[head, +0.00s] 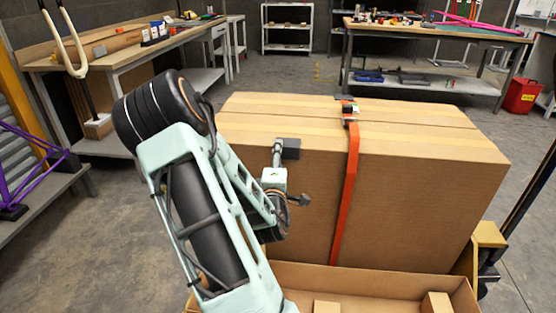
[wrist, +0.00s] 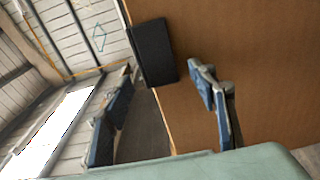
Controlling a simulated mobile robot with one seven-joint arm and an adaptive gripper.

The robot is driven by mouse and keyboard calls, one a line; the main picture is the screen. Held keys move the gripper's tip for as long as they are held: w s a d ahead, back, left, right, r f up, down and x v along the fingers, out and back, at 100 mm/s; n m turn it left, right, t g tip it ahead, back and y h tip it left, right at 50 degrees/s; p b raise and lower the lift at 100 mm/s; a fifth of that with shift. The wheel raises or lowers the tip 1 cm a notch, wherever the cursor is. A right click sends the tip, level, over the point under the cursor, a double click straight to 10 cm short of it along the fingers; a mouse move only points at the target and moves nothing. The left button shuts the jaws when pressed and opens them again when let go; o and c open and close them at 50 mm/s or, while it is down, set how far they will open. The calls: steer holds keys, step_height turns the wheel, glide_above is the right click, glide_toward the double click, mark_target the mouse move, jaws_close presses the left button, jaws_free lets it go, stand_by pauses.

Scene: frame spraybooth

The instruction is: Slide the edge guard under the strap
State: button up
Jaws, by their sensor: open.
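A large brown cardboard box (head: 420,185) stands in front of me with an orange-red strap (head: 346,205) running over its top and down its near face. The edge guard, a small black piece (head: 291,148), sits at the box's near top edge, left of the strap and apart from it. In the wrist view the guard (wrist: 152,52) is a dark rectangle at the box's edge. My gripper (head: 291,173) is open at the near face, close by the guard. In the wrist view its fingers (wrist: 165,85) are spread, with the guard beyond the gap. I cannot tell whether they touch it.
A buckle (head: 349,108) sits on the strap on top of the box. A low open cardboard tray (head: 375,283) lies before the box. Workbenches stand back left (head: 120,48) and back right (head: 440,32). A red bin (head: 522,96) is at the right. Floor behind the box is clear.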

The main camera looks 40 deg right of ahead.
mark_target(311, 153)
steer(key=shift+w+d, duration=0.2)
steer(key=shift+d, duration=0.05)
steer(key=shift+c, duration=0.7)
steer(key=c, duration=1)
steer(key=o, duration=0.4)
steer(key=shift+c, duration=1.3)
steer(key=shift+s+d+b, duration=0.4)
steer(key=shift+s+d, duration=0.65)
steer(key=shift+s, duration=0.25)
steer(key=shift+s+d+b, duration=0.35)
steer(key=shift+s+d, duration=0.65)
steer(key=shift+s, duration=0.35)
steer(key=shift+s+d+b, duration=0.4)
steer(key=shift+s+d, duration=0.65)
steer(key=shift+s, duration=0.25)
steer(key=o, duration=1)
